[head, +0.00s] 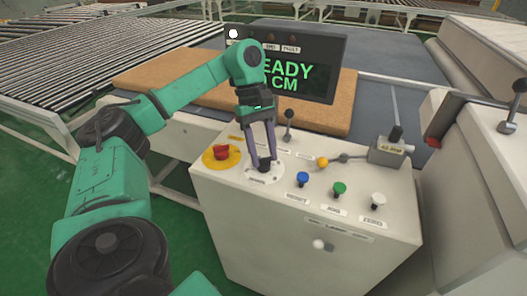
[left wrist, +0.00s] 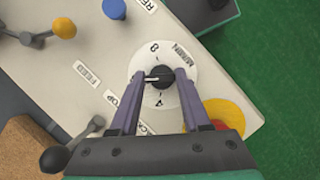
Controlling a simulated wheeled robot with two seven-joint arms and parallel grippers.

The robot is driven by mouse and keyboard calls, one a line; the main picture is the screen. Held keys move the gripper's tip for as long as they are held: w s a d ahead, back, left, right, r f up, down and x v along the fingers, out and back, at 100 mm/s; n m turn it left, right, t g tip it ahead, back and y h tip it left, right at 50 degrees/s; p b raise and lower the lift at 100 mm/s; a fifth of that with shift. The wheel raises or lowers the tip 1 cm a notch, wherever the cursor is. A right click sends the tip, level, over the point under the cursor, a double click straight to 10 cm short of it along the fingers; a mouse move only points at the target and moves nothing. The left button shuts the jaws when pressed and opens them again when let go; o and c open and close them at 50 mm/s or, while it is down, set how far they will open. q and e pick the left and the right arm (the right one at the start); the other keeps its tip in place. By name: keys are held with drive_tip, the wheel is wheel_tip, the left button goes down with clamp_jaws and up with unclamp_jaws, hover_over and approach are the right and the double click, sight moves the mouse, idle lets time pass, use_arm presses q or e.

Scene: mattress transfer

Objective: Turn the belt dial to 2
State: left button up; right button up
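The belt dial is a black knob (left wrist: 164,84) on a round white plate (left wrist: 160,58) with printed numbers; an 8 and a 4 can be read in the left wrist view. A pale pointer mark on the knob points left in that view, toward one finger. In the head view the dial plate (head: 263,178) is on the control box's top. My left gripper (head: 264,160) is down at the knob, its fingers on either side. The left wrist view shows the gripper (left wrist: 160,74) open with small gaps beside the knob. My right gripper is not in view.
A red emergency knob on a yellow disc (head: 209,162) sits close left of the dial. A lever (head: 289,122), blue button (head: 303,179), green button (head: 339,188) and white button (head: 378,199) share the control box (head: 300,240). A display (head: 318,62) stands behind.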

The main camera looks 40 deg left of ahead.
use_arm(q)
clamp_jaws()
drive_tip(key=shift+n, duration=0.3)
